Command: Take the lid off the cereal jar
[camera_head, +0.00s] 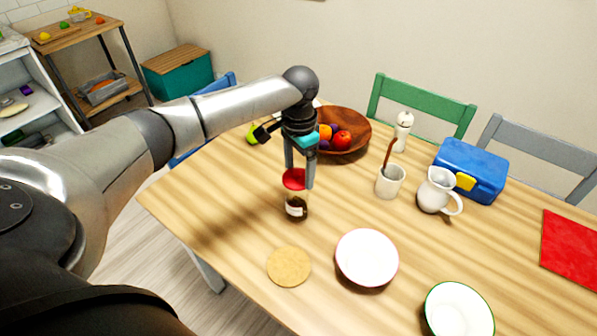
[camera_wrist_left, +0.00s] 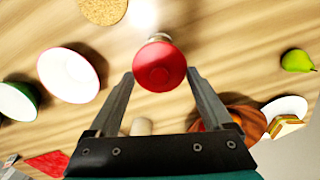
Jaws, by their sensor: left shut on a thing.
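The cereal jar (camera_head: 296,207) stands upright on the wooden table, clear with dark contents and a pale label. Its round red lid (camera_head: 294,179) is at the top of the jar; whether there is a gap between them I cannot tell. My left gripper (camera_head: 301,178) points down from above with a finger on either side of the lid and is shut on it. In the left wrist view the lid (camera_wrist_left: 159,66) lies between the fingertips (camera_wrist_left: 160,74) and hides most of the jar. My right gripper is not in view.
A cork mat (camera_head: 289,266) and a white bowl (camera_head: 366,256) lie in front of the jar. A wooden fruit bowl (camera_head: 352,120) is behind my gripper. A white cup (camera_head: 391,182), pitcher (camera_head: 436,192) and blue lunchbox (camera_head: 470,168) stand to the right.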

